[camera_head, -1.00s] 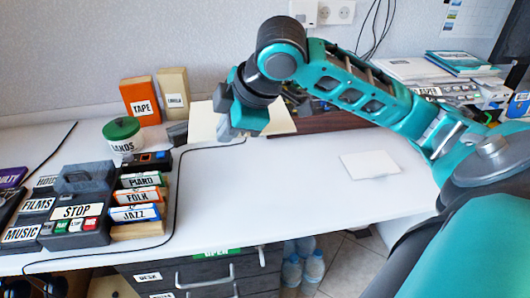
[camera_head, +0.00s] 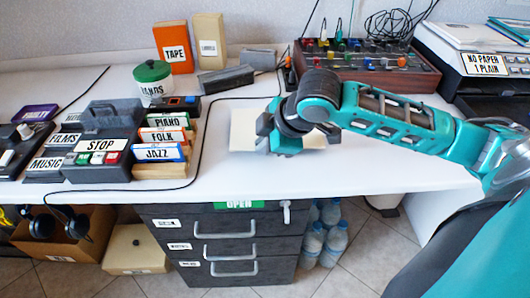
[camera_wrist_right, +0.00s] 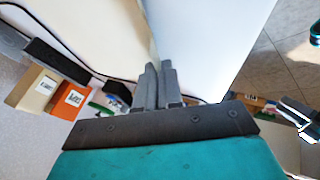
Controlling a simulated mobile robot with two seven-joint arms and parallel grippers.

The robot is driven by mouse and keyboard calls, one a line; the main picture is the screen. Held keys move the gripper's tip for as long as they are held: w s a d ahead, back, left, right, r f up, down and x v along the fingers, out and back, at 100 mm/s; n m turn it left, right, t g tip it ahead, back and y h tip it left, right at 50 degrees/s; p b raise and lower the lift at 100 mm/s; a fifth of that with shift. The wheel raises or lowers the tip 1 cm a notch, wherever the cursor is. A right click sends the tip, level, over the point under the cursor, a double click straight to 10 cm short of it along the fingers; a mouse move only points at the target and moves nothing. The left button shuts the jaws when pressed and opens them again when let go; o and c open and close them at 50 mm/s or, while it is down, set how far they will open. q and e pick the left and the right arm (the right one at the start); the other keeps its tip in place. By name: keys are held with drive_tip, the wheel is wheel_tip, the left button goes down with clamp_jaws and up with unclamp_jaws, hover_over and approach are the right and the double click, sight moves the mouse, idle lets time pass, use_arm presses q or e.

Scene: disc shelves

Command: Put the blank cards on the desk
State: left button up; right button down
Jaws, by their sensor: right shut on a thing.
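A cream blank card (camera_head: 243,127) is at the middle of the desk (camera_head: 330,175), partly covered by my right gripper (camera_head: 275,142). My right gripper is shut on this card; its two fingers show close together in the right wrist view (camera_wrist_right: 152,85). I cannot tell whether the card rests flat on the desk or is just above it. The white card seen on the right of the desk earlier does not show now; my right arm covers that part. My left gripper is not in view.
A mixer (camera_head: 370,65) stands at the back right, beside a printer (camera_head: 490,65). A STOP device (camera_head: 100,150) and labelled files (camera_head: 165,140) stand left. A black cable (camera_head: 195,165) runs between these and the card. The front of the desk is clear, above drawers (camera_head: 225,250).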

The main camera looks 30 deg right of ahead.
drive_tip(key=shift+f, duration=0.95)
drive_tip(key=c, duration=1.6)
unclamp_jaws()
drive_tip(key=shift+f, duration=0.1)
drive_tip(key=shift+o, duration=0.2)
